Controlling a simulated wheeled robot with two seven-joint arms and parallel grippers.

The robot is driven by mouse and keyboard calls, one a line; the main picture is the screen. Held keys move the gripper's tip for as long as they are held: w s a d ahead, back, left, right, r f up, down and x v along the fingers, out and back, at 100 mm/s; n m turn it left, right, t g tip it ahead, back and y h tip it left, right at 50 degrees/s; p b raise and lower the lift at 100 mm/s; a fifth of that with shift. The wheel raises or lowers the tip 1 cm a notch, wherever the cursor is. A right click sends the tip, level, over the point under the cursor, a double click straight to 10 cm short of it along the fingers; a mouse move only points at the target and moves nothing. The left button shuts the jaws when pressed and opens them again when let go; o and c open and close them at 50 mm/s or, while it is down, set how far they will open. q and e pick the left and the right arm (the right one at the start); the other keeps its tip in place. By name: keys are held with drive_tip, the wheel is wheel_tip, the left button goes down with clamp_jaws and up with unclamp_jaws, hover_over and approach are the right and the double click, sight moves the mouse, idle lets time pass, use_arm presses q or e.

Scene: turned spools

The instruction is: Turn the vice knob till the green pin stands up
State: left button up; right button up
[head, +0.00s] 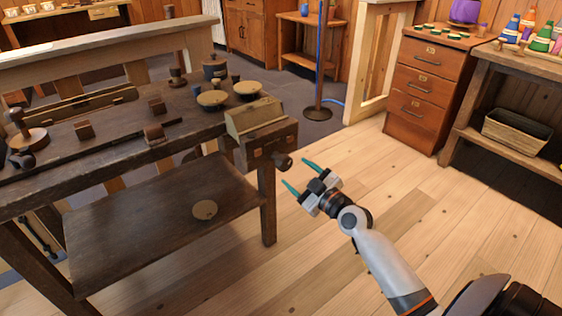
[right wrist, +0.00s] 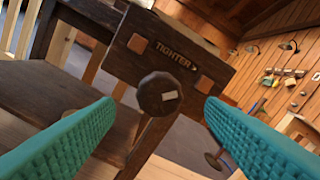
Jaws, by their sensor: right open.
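The vice knob (head: 283,160) is a dark round knob on the front face of the wooden vice (head: 256,117) at the bench's right end. In the right wrist view the knob (right wrist: 152,86) shows face-on with a small pale mark right of its centre. The vice face (right wrist: 140,45) above it reads "TIGHTER" with an arrow. My right gripper (head: 297,174) is open and empty, its teal fingers pointing at the knob from a short way off. In the wrist view the fingers lie either side of the knob, apart from it. I cannot make out a green pin. My left gripper is not in view.
The dark workbench (head: 110,165) carries bowls (head: 213,98), small blocks and a spool-like piece (head: 26,130). A round disc (head: 204,209) lies on its lower shelf. A blue pole stand (head: 319,112) is behind. A drawer cabinet (head: 427,95) stands right. The floor around my right arm is clear.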

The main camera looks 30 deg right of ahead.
sight(287, 166)
drive_tip(key=w, duration=0.6)
drive_tip(key=shift+a, duration=0.25)
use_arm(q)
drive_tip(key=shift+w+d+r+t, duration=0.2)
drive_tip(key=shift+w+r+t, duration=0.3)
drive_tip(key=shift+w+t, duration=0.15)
use_arm(e)
drive_tip(key=shift+w, duration=0.75)
drive_tip(key=c, duration=1)
drive_tip(key=shift+a, duration=0.1)
